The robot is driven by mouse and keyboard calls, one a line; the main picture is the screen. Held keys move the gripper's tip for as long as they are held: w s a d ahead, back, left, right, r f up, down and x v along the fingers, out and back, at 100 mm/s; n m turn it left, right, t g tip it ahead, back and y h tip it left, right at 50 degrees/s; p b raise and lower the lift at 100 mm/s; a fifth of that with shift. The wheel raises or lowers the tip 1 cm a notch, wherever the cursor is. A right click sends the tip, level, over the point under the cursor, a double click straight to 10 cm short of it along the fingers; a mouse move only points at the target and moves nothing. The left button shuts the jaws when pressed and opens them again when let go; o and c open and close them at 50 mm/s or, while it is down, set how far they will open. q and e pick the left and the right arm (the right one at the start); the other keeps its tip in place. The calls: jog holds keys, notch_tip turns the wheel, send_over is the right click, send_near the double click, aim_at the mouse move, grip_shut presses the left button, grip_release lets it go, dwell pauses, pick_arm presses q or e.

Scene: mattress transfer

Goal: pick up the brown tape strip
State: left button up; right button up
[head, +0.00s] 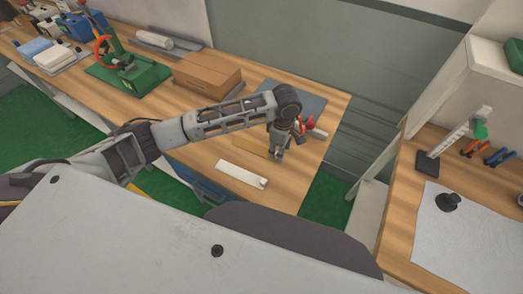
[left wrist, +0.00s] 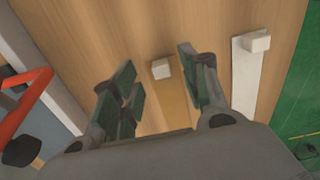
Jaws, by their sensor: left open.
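The brown tape strip (left wrist: 176,106) lies flat on the wooden bench, with a small pale block (left wrist: 161,69) at one end. In the left wrist view it shows between the fingers of my left gripper (left wrist: 155,56); its near end is hidden by the gripper body. In the head view the strip (head: 236,147) is partly hidden by my left arm and gripper (head: 277,157), which points down over the bench. The left gripper is open, with nothing held; its exact height above the strip cannot be told. My right gripper is not in view.
A white strip (head: 241,174) with a block at its end lies beside the brown one. A red-handled tool (head: 305,123) is close to the gripper, near a grey mat (head: 300,99). A cardboard box (head: 207,75) and a green press (head: 128,75) stand farther left.

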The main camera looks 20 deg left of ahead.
pick_arm(q)
jog(key=shift+f, duration=1.8)
jog(key=c, duration=0.8)
